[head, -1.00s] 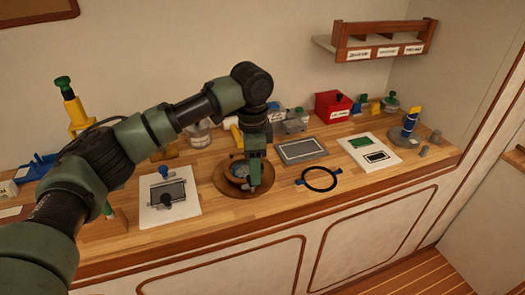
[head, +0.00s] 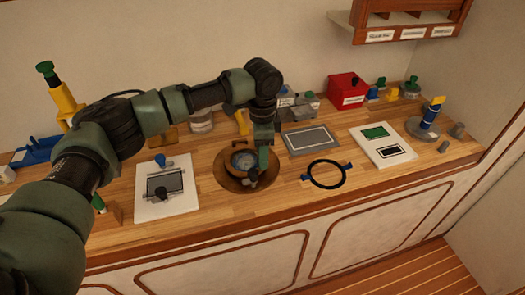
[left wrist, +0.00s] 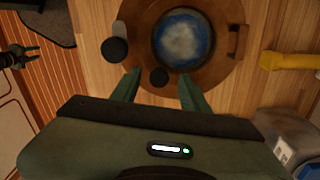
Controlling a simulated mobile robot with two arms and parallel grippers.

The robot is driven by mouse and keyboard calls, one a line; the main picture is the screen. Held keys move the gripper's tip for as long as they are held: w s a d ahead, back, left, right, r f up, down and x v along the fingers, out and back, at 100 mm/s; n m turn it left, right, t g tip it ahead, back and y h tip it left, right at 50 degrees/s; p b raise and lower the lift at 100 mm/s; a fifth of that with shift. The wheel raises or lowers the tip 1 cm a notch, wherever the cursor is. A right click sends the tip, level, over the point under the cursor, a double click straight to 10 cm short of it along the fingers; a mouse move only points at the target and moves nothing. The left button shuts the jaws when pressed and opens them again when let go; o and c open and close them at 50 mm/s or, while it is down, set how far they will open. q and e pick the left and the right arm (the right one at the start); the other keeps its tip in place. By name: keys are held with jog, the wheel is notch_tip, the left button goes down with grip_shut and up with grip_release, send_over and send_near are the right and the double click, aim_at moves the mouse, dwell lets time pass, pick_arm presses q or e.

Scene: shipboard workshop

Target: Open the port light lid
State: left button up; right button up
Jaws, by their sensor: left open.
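The port light (head: 221,178) is a round brown disc on the bench with a ringed, blue-tinted glass lid (head: 242,159) at its middle. In the left wrist view the lid glass (left wrist: 184,40) looks blue and white, with a small dark knob (left wrist: 158,77) at its near edge. A brown lug (left wrist: 238,42) sits on the right side. My left gripper (head: 257,174) is open over the near side of the port light. Its fingers (left wrist: 159,78) stand on either side of the knob; contact cannot be told. My right gripper (left wrist: 24,57) shows small at the left edge, its prongs apart.
A white board (head: 150,207) with a grey plate lies left. A grey panel (head: 310,139), a black ring (head: 344,179) and another white board (head: 372,139) lie right. A yellow handle (left wrist: 288,61) is close by.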

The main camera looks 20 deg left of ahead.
pick_arm(q)
jog(key=shift+s, duration=0.1)
jog(key=c, duration=0.9)
grip_shut()
pick_arm(e)
jog(key=shift+w, duration=0.3)
jog(key=shift+w, duration=0.2)
